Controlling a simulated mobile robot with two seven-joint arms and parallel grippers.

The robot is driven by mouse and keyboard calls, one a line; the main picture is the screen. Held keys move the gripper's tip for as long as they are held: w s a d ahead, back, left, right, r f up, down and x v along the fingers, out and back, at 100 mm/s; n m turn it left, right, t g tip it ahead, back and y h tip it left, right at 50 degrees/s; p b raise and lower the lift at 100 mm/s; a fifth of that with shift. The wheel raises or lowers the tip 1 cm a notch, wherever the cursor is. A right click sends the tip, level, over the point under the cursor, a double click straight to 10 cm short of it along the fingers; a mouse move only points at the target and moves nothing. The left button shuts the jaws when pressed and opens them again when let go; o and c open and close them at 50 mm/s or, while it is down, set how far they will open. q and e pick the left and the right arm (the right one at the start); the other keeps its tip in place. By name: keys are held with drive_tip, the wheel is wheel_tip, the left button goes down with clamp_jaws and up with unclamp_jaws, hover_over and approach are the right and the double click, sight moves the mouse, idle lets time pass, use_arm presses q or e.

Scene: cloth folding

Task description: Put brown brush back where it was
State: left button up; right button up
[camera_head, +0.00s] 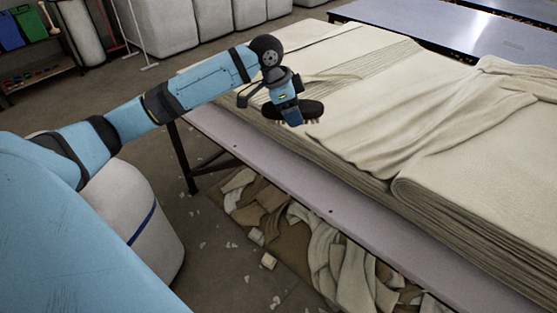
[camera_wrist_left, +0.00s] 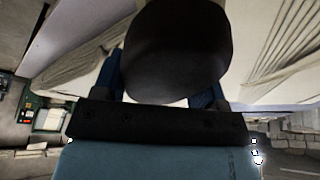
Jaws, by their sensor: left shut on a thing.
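The brush (camera_head: 312,108) has a dark, oval back and looks nearly black, with short pale bristles under it. My left gripper (camera_head: 290,117) is shut on the brush, near the far left edge of the cloth-covered table. The gripper partly hides the brush in the head view. In the left wrist view the dark brush back (camera_wrist_left: 178,55) fills the upper middle, between the two blue fingers (camera_wrist_left: 165,98). I cannot tell whether the bristles touch the cloth. My right gripper is not in view.
Layered cream cloth (camera_head: 470,125) covers the table, with loose folds on top. The table's bare pale edge (camera_head: 275,160) runs along the near side. Cloth scraps (camera_head: 330,245) lie below it. A rack with colored bins (camera_head: 30,25) stands at far left, and another table (camera_head: 450,40) stands behind.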

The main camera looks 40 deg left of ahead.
use_arm(q)
drive_tip(key=b, duration=0.3)
hover_over(294, 172)
drive_tip(key=a, duration=0.1)
drive_tip(key=f, duration=1.3)
drive_tip(key=shift+s+f, duration=0.3)
drive_tip(key=shift+f, duration=0.1)
wheel_tip(294, 172, down, 6)
drive_tip(key=shift+r+b, duration=0.25)
drive_tip(key=shift+b, duration=0.25)
drive_tip(key=shift+f, duration=0.25)
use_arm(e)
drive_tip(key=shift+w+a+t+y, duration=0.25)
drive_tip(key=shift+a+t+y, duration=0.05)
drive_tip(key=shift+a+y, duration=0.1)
use_arm(q)
drive_tip(key=o, duration=0.9)
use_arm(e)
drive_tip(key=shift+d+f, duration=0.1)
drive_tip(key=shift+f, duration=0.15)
